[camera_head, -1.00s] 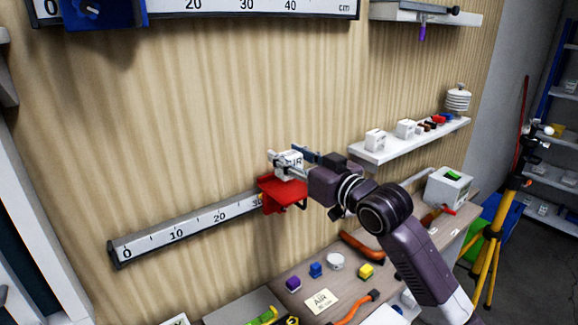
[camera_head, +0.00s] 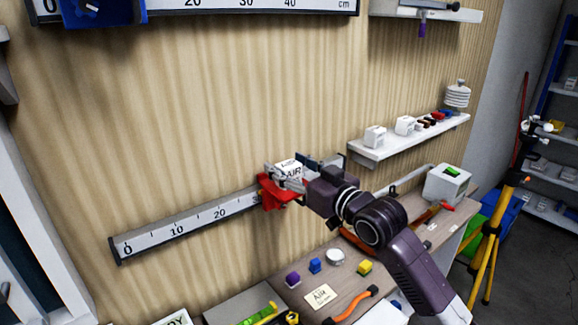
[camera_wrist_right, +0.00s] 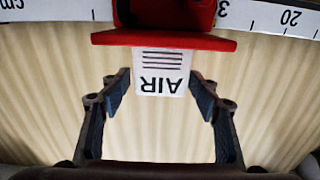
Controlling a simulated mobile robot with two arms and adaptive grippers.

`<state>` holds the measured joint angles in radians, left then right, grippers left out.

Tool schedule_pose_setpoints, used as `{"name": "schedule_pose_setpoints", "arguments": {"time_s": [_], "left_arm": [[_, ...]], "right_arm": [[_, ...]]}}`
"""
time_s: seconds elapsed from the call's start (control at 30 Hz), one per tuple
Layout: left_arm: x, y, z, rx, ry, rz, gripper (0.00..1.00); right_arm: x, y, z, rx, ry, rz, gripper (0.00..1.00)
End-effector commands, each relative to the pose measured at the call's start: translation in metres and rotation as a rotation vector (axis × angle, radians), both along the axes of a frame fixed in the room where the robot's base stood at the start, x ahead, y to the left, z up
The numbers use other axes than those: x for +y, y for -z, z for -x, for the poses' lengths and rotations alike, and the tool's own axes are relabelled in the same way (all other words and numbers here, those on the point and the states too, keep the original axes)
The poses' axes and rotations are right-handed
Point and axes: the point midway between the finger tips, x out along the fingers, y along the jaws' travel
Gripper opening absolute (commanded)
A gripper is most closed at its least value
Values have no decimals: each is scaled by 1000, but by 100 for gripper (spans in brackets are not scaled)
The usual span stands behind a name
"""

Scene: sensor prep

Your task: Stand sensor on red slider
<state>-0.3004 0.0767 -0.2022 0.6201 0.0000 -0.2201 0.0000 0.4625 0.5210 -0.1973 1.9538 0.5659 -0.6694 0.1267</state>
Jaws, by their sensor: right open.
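The sensor (camera_head: 288,171) is a white block marked AIR. It stands upright on the flat plate of the red slider (camera_head: 272,193), on the lower wall ruler. In the right wrist view, which is upside down, the sensor (camera_wrist_right: 162,72) meets the edge of the red plate (camera_wrist_right: 165,40). My right gripper (camera_head: 297,174) is open around the sensor. In the right wrist view its fingers (camera_wrist_right: 160,97) are on both sides of the sensor, with a gap at each side. My left gripper is out of view.
The lower ruler (camera_head: 175,232) runs along the wall. A shelf (camera_head: 375,156) with small white blocks is to the right. The bench below holds purple, blue and yellow cubes, a card (camera_head: 321,297) and tools. A yellow tripod (camera_head: 490,240) stands at far right.

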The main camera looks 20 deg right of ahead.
Motion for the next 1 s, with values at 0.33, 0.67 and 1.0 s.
{"name": "schedule_pose_setpoints", "arguments": {"time_s": [0.33,0.67,1.0], "left_arm": [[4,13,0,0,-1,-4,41],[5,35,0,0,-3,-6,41],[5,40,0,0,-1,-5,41]], "right_arm": [[-11,1,30,-1,0,4,57],[-34,1,92,0,2,3,57],[-41,-3,113,0,1,0,57]]}}
